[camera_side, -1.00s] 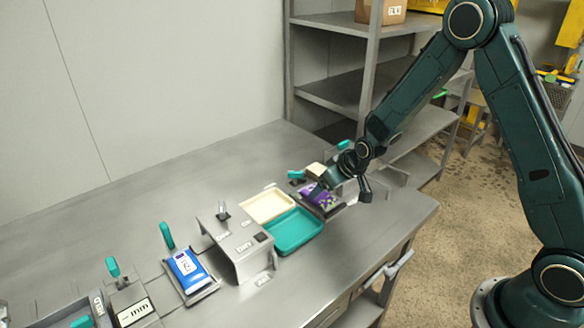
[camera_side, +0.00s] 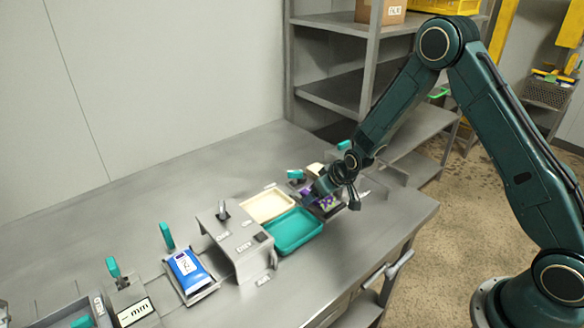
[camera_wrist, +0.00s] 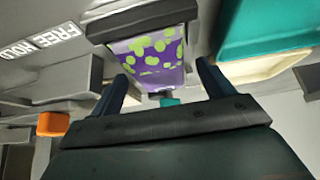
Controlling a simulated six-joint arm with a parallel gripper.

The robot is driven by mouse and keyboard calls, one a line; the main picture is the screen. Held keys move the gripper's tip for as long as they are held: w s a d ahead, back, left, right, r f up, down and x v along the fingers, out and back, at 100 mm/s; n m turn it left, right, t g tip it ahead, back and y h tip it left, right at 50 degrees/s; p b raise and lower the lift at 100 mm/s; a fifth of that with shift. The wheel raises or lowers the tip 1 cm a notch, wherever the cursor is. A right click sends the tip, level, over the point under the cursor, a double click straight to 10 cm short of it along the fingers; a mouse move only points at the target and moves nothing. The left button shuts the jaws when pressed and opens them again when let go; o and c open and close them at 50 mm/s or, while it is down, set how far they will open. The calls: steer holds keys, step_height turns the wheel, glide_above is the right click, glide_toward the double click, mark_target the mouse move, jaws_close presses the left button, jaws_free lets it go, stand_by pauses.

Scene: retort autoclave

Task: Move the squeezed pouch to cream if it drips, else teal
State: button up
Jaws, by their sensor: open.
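A purple pouch with green spots (camera_side: 327,203) lies in a fixture at the right of the bench. In the wrist view the pouch (camera_wrist: 150,52) shows beneath a dark bar, between my open fingers. My gripper (camera_wrist: 165,82) is open and close to it; contact cannot be told. In the side view my gripper (camera_side: 311,194) partly hides the pouch. No drip can be made out. The cream tray (camera_side: 267,206) and the teal tray (camera_side: 293,232) lie empty, side by side, left of my gripper. Both also show at the wrist view's right, teal (camera_wrist: 265,28) and cream (camera_wrist: 268,68).
A blue pouch (camera_side: 187,267) lies on a stand with a teal lever (camera_side: 167,236) farther left. A grey metal box (camera_side: 236,243) stands between it and the trays. A FREE/HOLD label (camera_wrist: 40,40) shows in the wrist view. Shelves (camera_side: 335,95) stand behind.

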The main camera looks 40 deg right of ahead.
steer(key=c, duration=1.2)
steer(key=shift+r, duration=0.1)
step_height(320, 180, up, 20)
steer(key=shift+f, duration=0.1)
stand_by(0.7)
steer(key=shift+s+a+f, duration=0.65)
steer(key=shift+s+f, duration=1.4)
steer(key=shift+f, duration=0.4)
steer(key=shift+s+a+f, duration=0.7)
steer(key=shift+s+f, duration=1.3)
steer(key=shift+f, duration=0.4)
steer(key=shift+s+a+f, duration=0.65)
steer(key=shift+s+f, duration=1.4)
steer(key=shift+f, duration=0.4)
